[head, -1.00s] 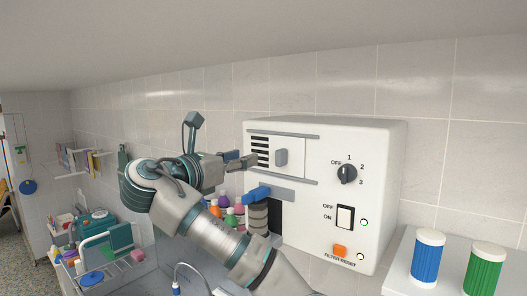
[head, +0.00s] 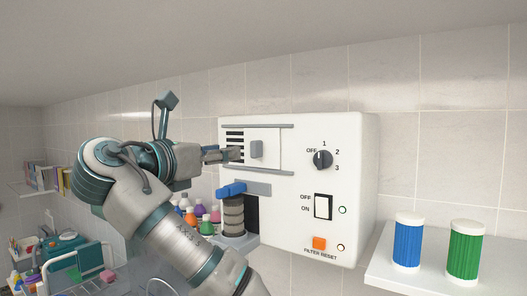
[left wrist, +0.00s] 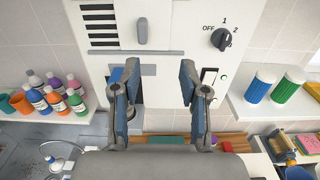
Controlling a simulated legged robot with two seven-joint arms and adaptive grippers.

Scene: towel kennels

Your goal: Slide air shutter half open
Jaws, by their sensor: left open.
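The air shutter (head: 268,146) is a white sliding plate between two grey rails on the front of a white box (head: 350,190). A grey upright handle (head: 257,149) sticks out of it; the handle also shows in the left wrist view (left wrist: 142,31). Dark vent slots (left wrist: 99,24) are uncovered left of the plate. My left gripper (head: 238,155) is just left of the handle in the head view, in front of the slots' lower part. In the left wrist view its fingers (left wrist: 160,80) are apart and empty, with the handle beyond them. My right gripper is in neither view.
The box also carries a dial (head: 323,159), a rocker switch (head: 323,206) and an orange button (head: 319,243). A blue lever (head: 231,189) and a grey ribbed cylinder (head: 233,215) are below the shutter. Blue (head: 408,242) and green (head: 466,251) canisters stand on a shelf at right.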

